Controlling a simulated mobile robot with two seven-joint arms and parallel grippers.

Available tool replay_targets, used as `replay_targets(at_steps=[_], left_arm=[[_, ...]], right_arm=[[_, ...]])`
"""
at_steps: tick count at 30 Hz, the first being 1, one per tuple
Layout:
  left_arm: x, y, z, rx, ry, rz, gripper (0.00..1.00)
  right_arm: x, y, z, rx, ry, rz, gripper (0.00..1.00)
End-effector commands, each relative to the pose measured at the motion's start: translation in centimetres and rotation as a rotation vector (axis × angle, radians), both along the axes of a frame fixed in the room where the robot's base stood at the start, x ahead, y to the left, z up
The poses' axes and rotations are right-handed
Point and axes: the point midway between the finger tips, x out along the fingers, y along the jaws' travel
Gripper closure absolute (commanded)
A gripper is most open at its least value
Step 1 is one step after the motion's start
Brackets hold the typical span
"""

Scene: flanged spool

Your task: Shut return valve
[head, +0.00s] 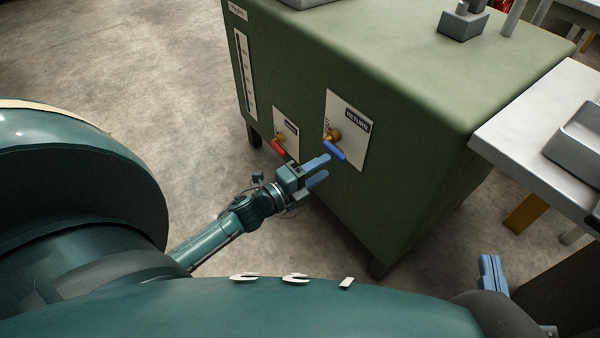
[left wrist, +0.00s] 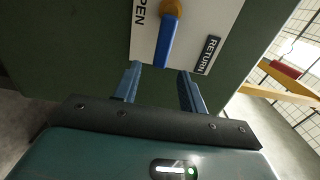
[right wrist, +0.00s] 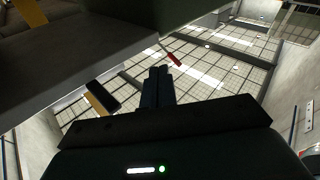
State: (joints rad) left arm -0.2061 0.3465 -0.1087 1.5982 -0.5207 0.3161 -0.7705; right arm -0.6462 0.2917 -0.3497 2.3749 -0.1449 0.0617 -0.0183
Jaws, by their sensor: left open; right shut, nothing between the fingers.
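The return valve has a blue lever handle (head: 334,150) on a brass body (head: 333,135), mounted on a white plate (head: 352,122) marked RETURN on the green tank's front. In the left wrist view the blue handle (left wrist: 166,42) lies along the plate, with the word OPEN beside it. My left gripper (head: 322,171) is open just in front of the handle. In the left wrist view the handle's end sits between and beyond the two fingertips (left wrist: 160,72); I cannot tell whether they touch it. My right gripper (head: 490,275) is shut and empty at the lower right, far from the valve.
A second valve with a red handle (head: 278,147) sits on its own plate to the left. A sight gauge (head: 245,75) is further left on the green tank (head: 420,90). A grey-topped table (head: 530,120) stands at the right. The concrete floor (head: 130,60) at left is clear.

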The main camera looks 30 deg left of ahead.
Motion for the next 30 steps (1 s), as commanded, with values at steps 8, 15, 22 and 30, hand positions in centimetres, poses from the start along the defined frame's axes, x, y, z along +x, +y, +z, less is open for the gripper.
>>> replay_targets(at_steps=[8,15,22,30], left_arm=[[-4.9,1.7,0.1,0.000,0.002,0.001,0.58],[-6.1,2.2,0.0,0.001,-0.001,0.000,0.58],[-6.1,2.2,0.0,0.001,-0.001,0.000,0.58],[-6.1,2.2,0.0,0.001,-0.001,0.000,0.58]], right_arm=[[-0.2,-0.1,-0.1,-0.030,0.005,-0.010,1.00],[-0.4,-0.2,-0.3,-0.036,0.012,-0.014,1.00],[-0.4,-0.2,-0.4,-0.035,0.013,-0.015,1.00],[-0.1,-0.2,-0.1,-0.033,0.002,-0.018,1.00]])
